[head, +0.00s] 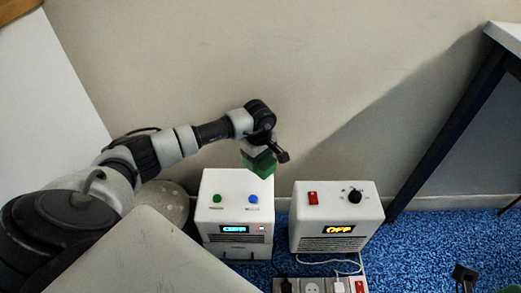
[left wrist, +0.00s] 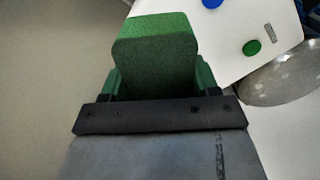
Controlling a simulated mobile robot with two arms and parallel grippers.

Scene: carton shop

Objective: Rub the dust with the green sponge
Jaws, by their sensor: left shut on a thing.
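My left gripper (head: 262,154) is shut on the green sponge (head: 264,170), up by the wall behind the left white box. In the left wrist view the sponge (left wrist: 155,50) sticks out between the two green fingers, with its far end free. The left white box (head: 232,192) has a green button, a blue button and a lit display. Part of its top also shows in the left wrist view (left wrist: 225,40). I cannot make out any dust in either view. A dark part at the lower right of the head view may be my right gripper (head: 465,275); its jaws are unclear.
A second white box (head: 335,200) with a red switch, a black knob and an orange display stands to the right. A power strip (head: 318,286) with cables lies in front on the blue carpet (head: 425,235). A table (head: 508,38) stands at the right.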

